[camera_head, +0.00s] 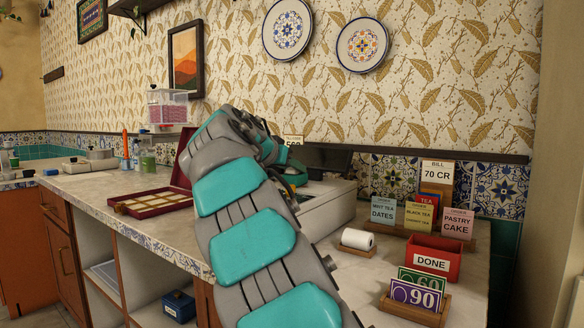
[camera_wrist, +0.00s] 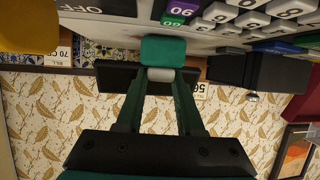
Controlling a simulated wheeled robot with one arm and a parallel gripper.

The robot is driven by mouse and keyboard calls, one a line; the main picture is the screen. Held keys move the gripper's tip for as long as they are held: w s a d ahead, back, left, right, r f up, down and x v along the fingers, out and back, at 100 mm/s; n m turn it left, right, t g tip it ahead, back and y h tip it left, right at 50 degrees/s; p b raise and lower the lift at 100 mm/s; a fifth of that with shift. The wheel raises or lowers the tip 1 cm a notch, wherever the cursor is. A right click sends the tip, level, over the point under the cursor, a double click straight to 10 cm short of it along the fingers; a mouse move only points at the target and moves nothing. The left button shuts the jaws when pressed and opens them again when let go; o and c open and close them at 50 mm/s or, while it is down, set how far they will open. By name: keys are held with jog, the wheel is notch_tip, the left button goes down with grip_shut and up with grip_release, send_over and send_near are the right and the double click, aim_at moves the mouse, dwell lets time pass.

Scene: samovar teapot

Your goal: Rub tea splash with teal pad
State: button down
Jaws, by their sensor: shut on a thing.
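My gripper (camera_wrist: 162,78) is shut on the teal pad (camera_wrist: 163,48), which sits between the fingertips in the wrist view. A pale strip shows at the pad's edge between the fingers. The wrist view is upside down, and the pad appears close to a cash register (camera_wrist: 222,13) with keys; I cannot tell whether they touch. In the head view my arm hides most of the gripper, and I cannot make out the pad there. I cannot make out a tea splash in either view.
The pale register (camera_head: 328,204) stands on the counter behind my arm. To its right are a paper roll (camera_head: 358,240), a red DONE box (camera_head: 433,258), number cards (camera_head: 415,294) and order signs (camera_head: 420,213). An open red case (camera_head: 150,203) lies left of my arm.

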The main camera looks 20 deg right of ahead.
jog(key=shift+f, duration=0.15)
jog(key=shift+s+d+b, duration=0.45)
jog(key=shift+s+b, duration=0.15)
jog(key=shift+s, duration=0.1)
jog(key=shift+s+d+b, duration=0.5)
jog(key=shift+s+d, duration=0.15)
jog(key=shift+s, duration=0.35)
jog(key=shift+f, duration=0.15)
jog(key=shift+w+a+p, duration=0.25)
jog(key=shift+w+a, duration=0.35)
jog(key=shift+w, duration=0.3)
jog(key=shift+w+a+p, duration=0.25)
jog(key=shift+w+a, duration=0.3)
jog(key=shift+w, duration=0.3)
jog(key=shift+r+p, duration=2.35)
jog(key=shift+r, duration=0.85)
